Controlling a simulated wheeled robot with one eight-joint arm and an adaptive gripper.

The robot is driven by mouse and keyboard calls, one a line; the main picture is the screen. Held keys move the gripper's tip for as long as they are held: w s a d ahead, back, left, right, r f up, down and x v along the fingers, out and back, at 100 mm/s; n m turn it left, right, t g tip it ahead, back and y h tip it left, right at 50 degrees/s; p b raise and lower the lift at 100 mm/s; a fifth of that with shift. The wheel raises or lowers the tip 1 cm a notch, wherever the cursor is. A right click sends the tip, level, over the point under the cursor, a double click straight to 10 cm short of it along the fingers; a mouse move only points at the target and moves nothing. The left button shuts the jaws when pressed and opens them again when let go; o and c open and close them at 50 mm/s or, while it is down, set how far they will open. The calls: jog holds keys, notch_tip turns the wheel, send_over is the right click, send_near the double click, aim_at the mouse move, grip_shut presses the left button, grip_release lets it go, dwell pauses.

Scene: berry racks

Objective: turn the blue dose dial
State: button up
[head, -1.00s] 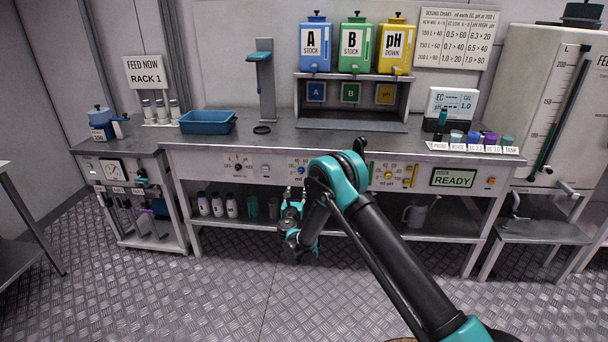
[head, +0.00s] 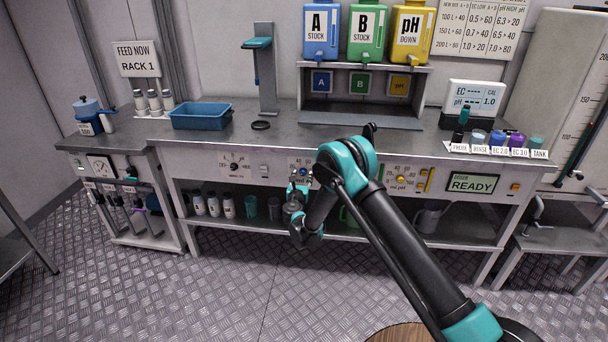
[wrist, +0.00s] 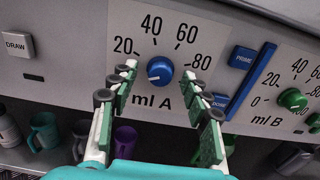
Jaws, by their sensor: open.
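The blue dose dial (wrist: 160,70) is a round knob with a white pointer mark on the front panel, above the label "ml A". Numbers 20 to 80 arc over it. Its pointer aims left and slightly down. In the head view the dial (head: 303,172) is small, just above my gripper. My gripper (wrist: 161,88) is open, with one green-padded finger on each side below the dial in the wrist view. The fingertips reach about the dial's height in the picture. No contact with the dial shows. In the head view my gripper (head: 298,190) is in front of the panel.
Right of the dial are a blue PRIME button (wrist: 242,57), a blue bar (wrist: 251,82) and a DOSE button (wrist: 220,101) partly behind a finger. A green dial (wrist: 292,100) is farther right. Bottles and cups stand on the shelf below.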

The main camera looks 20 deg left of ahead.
grip_shut()
dwell(0.3)
jog(key=shift+m, duration=0.4)
jog(key=m, duration=0.3)
jog(key=shift+m, duration=0.3)
jog(key=m, duration=0.4)
jog(key=shift+m, duration=0.3)
jog(key=m, duration=0.8)
jog(key=shift+m, duration=0.6)
